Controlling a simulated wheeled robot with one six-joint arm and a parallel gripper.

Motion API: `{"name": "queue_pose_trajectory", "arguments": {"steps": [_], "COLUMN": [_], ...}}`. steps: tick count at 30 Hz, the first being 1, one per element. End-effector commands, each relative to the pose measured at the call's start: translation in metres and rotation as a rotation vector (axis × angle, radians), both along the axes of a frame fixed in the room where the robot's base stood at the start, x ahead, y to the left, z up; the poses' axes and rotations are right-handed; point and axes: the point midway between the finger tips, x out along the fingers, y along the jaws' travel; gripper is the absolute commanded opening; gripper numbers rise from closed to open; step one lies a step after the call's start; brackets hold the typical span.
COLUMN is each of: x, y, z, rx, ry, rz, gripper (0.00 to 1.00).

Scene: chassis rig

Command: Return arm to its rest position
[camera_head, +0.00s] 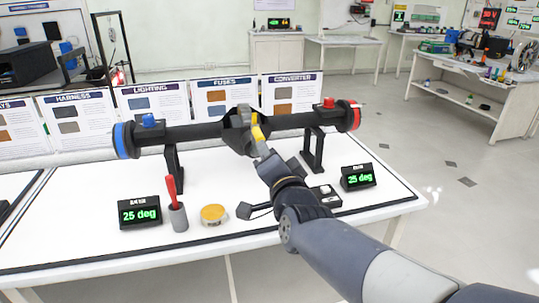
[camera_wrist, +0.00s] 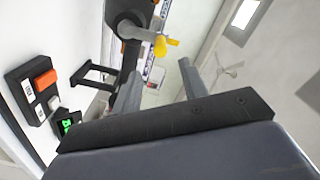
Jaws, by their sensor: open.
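My gripper (camera_head: 262,155) is just in front of and below the middle of the rig's black axle (camera_head: 195,132). It also shows in the wrist view (camera_wrist: 160,80), its two fingers apart with nothing between them. A yellow lever (camera_head: 258,133) sits on the dark central housing (camera_head: 237,137); in the wrist view the yellow lever (camera_wrist: 166,44) lies beyond the fingertips and looks clear of them. The axle has a blue left end (camera_head: 125,140) and a red right end (camera_head: 354,115). My forearm reaches in from the lower right.
Black stands (camera_head: 313,150) support the axle. Signboards (camera_head: 292,94) stand behind.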

Motion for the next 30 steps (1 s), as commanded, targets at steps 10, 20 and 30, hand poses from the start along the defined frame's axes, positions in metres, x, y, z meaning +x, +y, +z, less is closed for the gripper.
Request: {"name": "queue_pose_trajectory", "arguments": {"steps": [10,20,30], "x": [0.008,0.054,0.097], "y": [0.002,0.016,0.028], "z": [0.000,0.000,0.000], "rx": [0.000,-0.001,0.000], "ry": [0.000,0.000,0.001], "rz": [0.000,0.000,0.001], "gripper": [0.41,0.41,0.41]}}
